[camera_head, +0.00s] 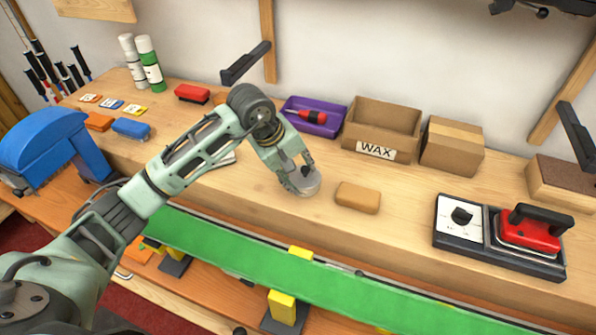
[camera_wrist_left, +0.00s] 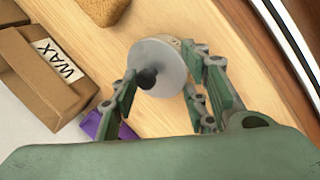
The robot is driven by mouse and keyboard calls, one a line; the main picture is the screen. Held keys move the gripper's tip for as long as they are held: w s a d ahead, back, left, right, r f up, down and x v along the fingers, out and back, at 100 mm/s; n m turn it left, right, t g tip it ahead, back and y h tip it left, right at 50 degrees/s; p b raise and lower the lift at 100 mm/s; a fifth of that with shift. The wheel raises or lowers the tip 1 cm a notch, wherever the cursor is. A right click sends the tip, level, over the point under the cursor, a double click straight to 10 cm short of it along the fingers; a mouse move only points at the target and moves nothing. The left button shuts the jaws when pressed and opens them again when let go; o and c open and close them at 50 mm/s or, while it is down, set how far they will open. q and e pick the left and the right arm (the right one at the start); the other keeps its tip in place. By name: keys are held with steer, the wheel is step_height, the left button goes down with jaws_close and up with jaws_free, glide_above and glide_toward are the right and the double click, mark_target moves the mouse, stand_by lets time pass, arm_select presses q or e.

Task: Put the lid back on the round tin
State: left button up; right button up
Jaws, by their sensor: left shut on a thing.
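A round grey lid (camera_wrist_left: 170,65) with a dark knob (camera_wrist_left: 147,79) sits between the fingers of my left gripper (camera_wrist_left: 160,80) in the left wrist view. The gripper is shut on the lid. In the head view my left gripper (camera_head: 301,178) is low over the middle of the bench, and the grey lid (camera_head: 304,188) shows at its fingertips. A small pale edge, maybe part of the round tin, shows just behind the lid in the wrist view. The rest of the tin is hidden, and I cannot tell whether the lid touches it. My right gripper is not in view.
A tan block (camera_head: 358,197) lies close right of the gripper. Behind stand a purple tray (camera_head: 330,131), an open WAX box (camera_head: 382,125) and a closed carton (camera_head: 452,145). A green strip (camera_head: 260,262) runs along the front.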

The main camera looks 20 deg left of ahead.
arm_select(q)
steer(key=shift+f+b, duration=0.2)
steer(key=shift+b, duration=0.7)
stand_by(1.2)
stand_by(0.3)
steer(key=o, duration=1.1)
steer(key=o, duration=0.5)
steer(key=shift+r, duration=0.1)
steer(key=shift+r+p, duration=1.45)
steer(key=shift+r, duration=2)
